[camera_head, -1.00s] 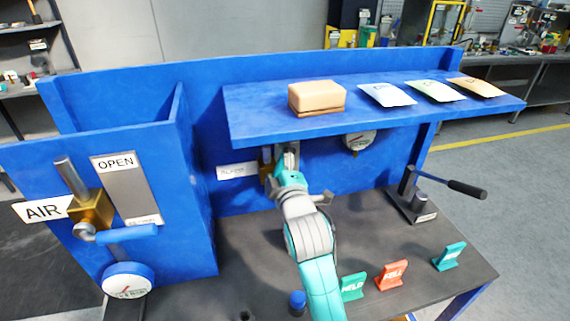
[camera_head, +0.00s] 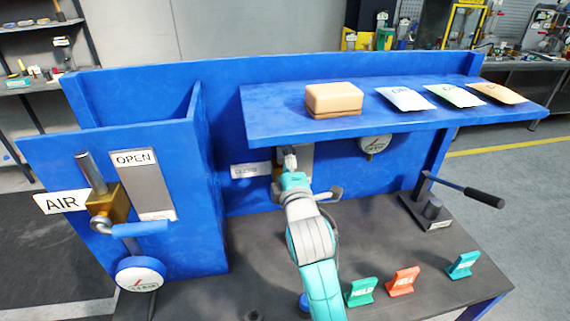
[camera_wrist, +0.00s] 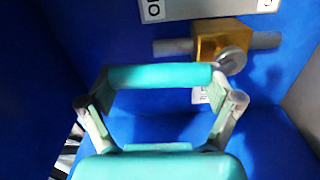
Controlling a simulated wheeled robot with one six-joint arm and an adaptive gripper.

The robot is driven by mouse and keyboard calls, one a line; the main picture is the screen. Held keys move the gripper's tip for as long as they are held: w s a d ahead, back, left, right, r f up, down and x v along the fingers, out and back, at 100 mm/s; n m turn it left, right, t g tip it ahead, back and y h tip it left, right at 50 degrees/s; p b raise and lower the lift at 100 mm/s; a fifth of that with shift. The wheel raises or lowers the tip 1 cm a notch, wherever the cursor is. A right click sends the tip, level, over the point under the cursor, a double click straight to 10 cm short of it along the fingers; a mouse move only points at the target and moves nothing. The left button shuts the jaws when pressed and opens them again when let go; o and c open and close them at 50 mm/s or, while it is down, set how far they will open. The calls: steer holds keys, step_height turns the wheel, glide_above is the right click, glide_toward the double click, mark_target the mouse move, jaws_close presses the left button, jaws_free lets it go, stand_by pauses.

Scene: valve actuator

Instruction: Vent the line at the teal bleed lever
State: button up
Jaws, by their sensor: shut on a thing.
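The teal bleed lever (camera_wrist: 158,77) shows in the wrist view as a teal bar lying across between my fingers. My gripper (camera_wrist: 160,84) is shut on it, one finger at each end. Just beyond it is a brass valve body (camera_wrist: 222,42) with a round grey hub on a horizontal grey pipe. In the head view my gripper (camera_head: 291,160) is under the shelf, at the back panel, just right of a white label (camera_head: 250,170) that seems to read BLEED. The lever is hidden there behind my arm.
A blue shelf (camera_head: 258,127) overhangs my gripper, bearing a tan box (camera_head: 334,97) and several packets. Left is an AIR valve with a blue handle (camera_head: 140,228). Right are a pressure gauge (camera_head: 374,145) and a black-gripped lever (camera_head: 484,197). Small tags, one red (camera_head: 403,280), stand in front.

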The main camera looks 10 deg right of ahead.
steer(key=o, duration=1.4)
steer(key=s, duration=1.2)
